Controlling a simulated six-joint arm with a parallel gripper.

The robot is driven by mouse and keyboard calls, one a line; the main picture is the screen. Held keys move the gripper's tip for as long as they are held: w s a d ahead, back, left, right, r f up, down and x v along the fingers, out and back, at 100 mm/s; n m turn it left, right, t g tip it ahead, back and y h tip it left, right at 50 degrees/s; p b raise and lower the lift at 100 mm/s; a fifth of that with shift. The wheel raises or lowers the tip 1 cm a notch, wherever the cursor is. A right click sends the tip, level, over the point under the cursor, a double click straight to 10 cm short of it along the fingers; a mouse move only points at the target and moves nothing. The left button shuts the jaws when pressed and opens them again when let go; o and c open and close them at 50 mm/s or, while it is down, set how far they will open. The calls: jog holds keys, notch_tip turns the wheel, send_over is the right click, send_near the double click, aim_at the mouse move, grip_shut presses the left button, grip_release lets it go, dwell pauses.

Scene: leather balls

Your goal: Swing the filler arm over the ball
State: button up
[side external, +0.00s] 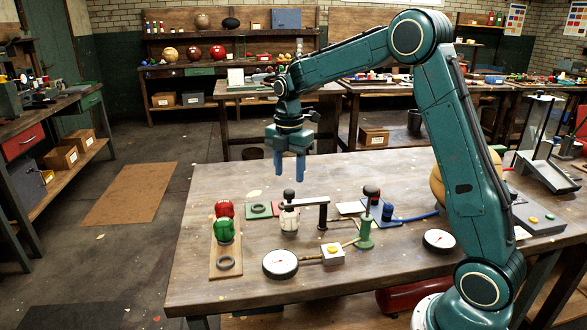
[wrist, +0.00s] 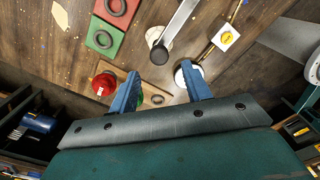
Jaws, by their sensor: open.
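The knob end stands above a small cream ball-like item (side external: 289,221). In the wrist view, the bar (wrist: 180,24) runs down to the knob (wrist: 159,55), with a cream piece showing beside it. My gripper (side external: 289,178) is open and empty, pointing down above and behind the knob in the side view. In the wrist view its blue fingers (wrist: 160,75) lie apart, just below the knob. Which ball is meant is unclear.
Red (side external: 224,209) and green (side external: 223,230) round items stand on a wooden board at left. A gauge (side external: 280,264) joins a yellow-buttoned box (side external: 333,254). A green black-knobbed stand (side external: 364,234) is right of the bar. A tan ball (side external: 437,186) is partly hidden by my arm.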

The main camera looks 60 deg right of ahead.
notch_tip(320, 180, up, 8)
jog(key=shift+r, duration=0.25)
dwell(0.5)
jog(key=s+a+r+m+t, duration=0.1)
jog(key=s+a+r+m, duration=0.25)
jog(key=s, duration=0.35)
jog(key=s+a+r+m+t, duration=0.2)
jog(key=s+a+m, duration=0.25)
jog(key=s, duration=0.25)
jog(key=s+a+f+m+t, duration=0.1)
jog(key=s+a+f+m, duration=0.1)
jog(key=s+m, duration=0.3)
jog(key=s+a+f+m+t, duration=0.1)
jog(key=s+a+f+m, duration=0.1)
jog(key=s+m, duration=0.3)
jog(key=s+f, duration=0.1)
jog(key=s, duration=0.3)
jog(key=shift+f+t, duration=0.3)
